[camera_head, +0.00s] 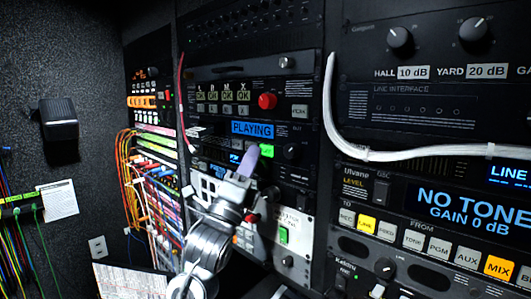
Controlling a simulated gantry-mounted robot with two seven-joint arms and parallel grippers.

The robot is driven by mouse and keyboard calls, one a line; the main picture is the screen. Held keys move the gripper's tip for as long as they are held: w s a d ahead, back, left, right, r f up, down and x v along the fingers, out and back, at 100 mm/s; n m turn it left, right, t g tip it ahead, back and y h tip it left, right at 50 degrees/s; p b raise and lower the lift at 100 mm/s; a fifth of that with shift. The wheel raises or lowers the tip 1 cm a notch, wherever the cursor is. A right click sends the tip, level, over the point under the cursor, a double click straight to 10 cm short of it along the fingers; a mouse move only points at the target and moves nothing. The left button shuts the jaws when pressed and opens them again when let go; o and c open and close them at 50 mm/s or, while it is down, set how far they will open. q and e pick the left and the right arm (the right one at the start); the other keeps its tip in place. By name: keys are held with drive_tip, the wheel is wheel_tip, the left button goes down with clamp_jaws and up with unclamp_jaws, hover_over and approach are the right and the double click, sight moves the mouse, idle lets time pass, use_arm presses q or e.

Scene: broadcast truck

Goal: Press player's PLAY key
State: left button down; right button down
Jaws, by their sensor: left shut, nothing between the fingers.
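The player (282,172) is a dark rack unit in the middle rack, with a blue display (252,129) that reads PLAYING. A small green-lit key (266,150) shows just right of my left gripper's fingertips. Its label is too small to read, so I cannot tell if it is the PLAY key. My left gripper (248,160) is shut and empty, its tips at the player's front below the display. I cannot tell whether they touch it. The gripper and wrist hide part of the panel. My right gripper is not in view.
A red button (267,101) and a row of OK keys (222,96) sit above the display. A dark knob (292,151) is to its right. A white cable (390,153) crosses the right rack. Coloured cables (125,165) hang on the left.

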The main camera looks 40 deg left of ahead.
use_arm(q)
drive_tip(key=shift+s, duration=0.1)
drive_tip(key=shift+s+a+b, duration=0.2)
drive_tip(key=shift+s+b, duration=0.2)
drive_tip(key=shift+s, duration=0.8)
drive_tip(key=shift+s+a+b, duration=0.15)
drive_tip(key=shift+s+b, duration=0.25)
drive_tip(key=shift+s, duration=0.8)
drive_tip(key=shift+s+r, duration=0.1)
